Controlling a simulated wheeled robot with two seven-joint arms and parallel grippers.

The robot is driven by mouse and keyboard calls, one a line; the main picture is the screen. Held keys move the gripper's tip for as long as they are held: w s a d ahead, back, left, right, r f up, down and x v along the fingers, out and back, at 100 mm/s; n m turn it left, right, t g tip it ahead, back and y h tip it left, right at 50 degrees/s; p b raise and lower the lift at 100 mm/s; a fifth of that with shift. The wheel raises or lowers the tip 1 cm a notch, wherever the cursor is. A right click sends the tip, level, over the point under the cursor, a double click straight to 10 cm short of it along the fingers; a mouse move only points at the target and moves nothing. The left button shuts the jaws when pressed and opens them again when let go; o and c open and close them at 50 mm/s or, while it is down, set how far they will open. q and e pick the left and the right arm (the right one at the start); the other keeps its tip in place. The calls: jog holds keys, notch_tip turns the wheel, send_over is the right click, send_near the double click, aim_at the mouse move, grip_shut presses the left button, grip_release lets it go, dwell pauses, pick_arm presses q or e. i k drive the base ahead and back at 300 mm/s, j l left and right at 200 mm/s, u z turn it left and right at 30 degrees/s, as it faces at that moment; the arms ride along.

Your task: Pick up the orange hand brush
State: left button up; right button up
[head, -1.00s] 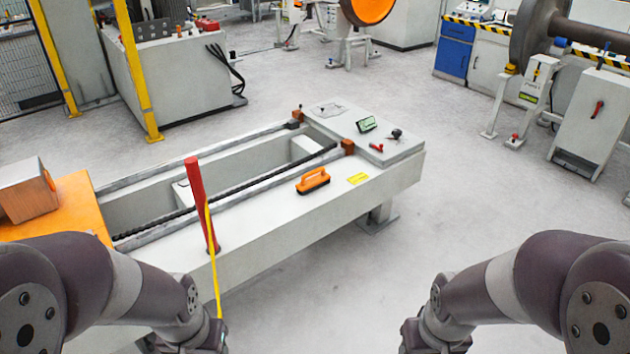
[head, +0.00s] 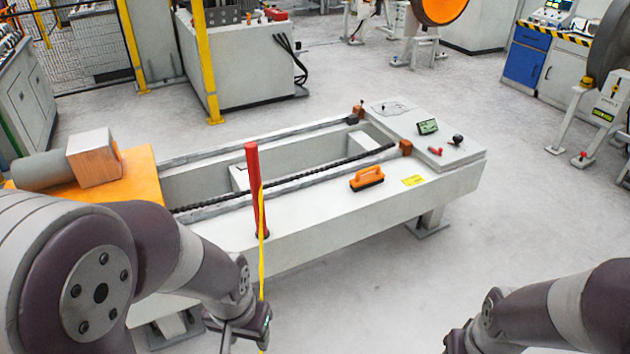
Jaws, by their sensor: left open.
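The orange hand brush (head: 367,178) has an orange handle over a dark base. It lies on the near top side of the grey gantry bed (head: 330,222), left of a yellow label. My left gripper (head: 244,342) is low in the picture, below and left of the brush and well apart from it. It is open, and its lower part is cut off by the bottom edge. My right arm (head: 540,318) enters at the lower right; its gripper is outside the picture.
A red post (head: 254,185) with a yellow strip stands between my left arm and the brush. A green-screened device (head: 428,126), a red-handled item (head: 435,151) and a dark knob (head: 457,139) sit on the bed's right end.

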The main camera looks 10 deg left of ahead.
aim_at(360, 183)
jog(key=i+l+u, duration=0.25)
jog(key=i+l, duration=0.5)
jog(key=i, duration=0.45)
jog(key=i+l+u, duration=0.3)
jog(key=i+l, duration=0.7)
jog(key=i+l+u, duration=0.25)
jog(key=i+l, duration=0.85)
jog(key=l, duration=0.2)
